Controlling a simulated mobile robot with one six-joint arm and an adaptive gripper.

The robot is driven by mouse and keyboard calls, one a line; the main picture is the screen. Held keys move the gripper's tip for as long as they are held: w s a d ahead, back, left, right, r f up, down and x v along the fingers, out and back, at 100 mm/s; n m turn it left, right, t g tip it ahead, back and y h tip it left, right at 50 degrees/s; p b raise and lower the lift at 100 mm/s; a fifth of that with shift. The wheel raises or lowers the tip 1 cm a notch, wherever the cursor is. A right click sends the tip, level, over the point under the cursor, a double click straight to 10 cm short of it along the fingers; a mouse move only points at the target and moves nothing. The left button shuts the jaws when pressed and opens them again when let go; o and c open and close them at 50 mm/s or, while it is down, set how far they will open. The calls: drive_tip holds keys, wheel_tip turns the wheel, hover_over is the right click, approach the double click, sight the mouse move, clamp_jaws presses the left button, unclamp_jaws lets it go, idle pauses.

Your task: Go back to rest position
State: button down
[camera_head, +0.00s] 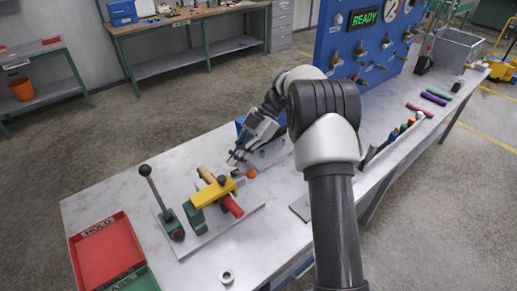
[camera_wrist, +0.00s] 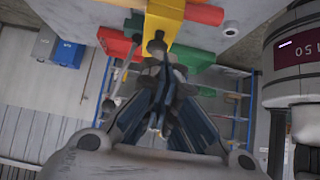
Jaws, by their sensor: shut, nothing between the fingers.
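My gripper (camera_head: 235,158) hangs over the bench just behind and to the right of a clamp fixture, fingers together and empty. It also shows in the wrist view (camera_wrist: 158,68), its fingers converging below a yellow bar. The fixture has a yellow clamp bar (camera_head: 213,191) lying across a red hose piece (camera_head: 231,206) on a green block. A lever (camera_head: 157,194) with a black knob stands upright at its left. In the wrist view the yellow clamp bar (camera_wrist: 163,20) and red parts (camera_wrist: 204,14) are close to the fingertips. I cannot tell whether they touch.
A small orange round part (camera_head: 251,173) lies beside the gripper. A red tray (camera_head: 103,250) marked HOLD is at front left. A blue panel (camera_head: 347,68) with fittings and a READY display stands at the back. Coloured hose pieces (camera_head: 437,98) lie on the bench's right. A metal ring (camera_head: 227,277) is in front.

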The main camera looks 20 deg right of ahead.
drive_tip(key=w+d+f+p, duration=0.1)
drive_tip(key=w+d+f, duration=0.15)
drive_tip(key=d, duration=0.35)
drive_tip(key=s+a+r+m+t+h, duration=0.1)
drive_tip(key=s+a+r+m+h, duration=0.35)
drive_tip(key=r, duration=0.45)
drive_tip(key=s+a+r+m+t+h, duration=0.1)
drive_tip(key=s+a+r+m, duration=0.2)
drive_tip(key=s+r+m, duration=0.4)
drive_tip(key=s+a+m+t+h, duration=0.1)
drive_tip(key=s+m+t+h, duration=0.2)
drive_tip(key=s+m, duration=0.6)
drive_tip(key=s+t, duration=0.2)
drive_tip(key=s, duration=1)
drive_tip(key=shift+s+a+f, duration=0.25)
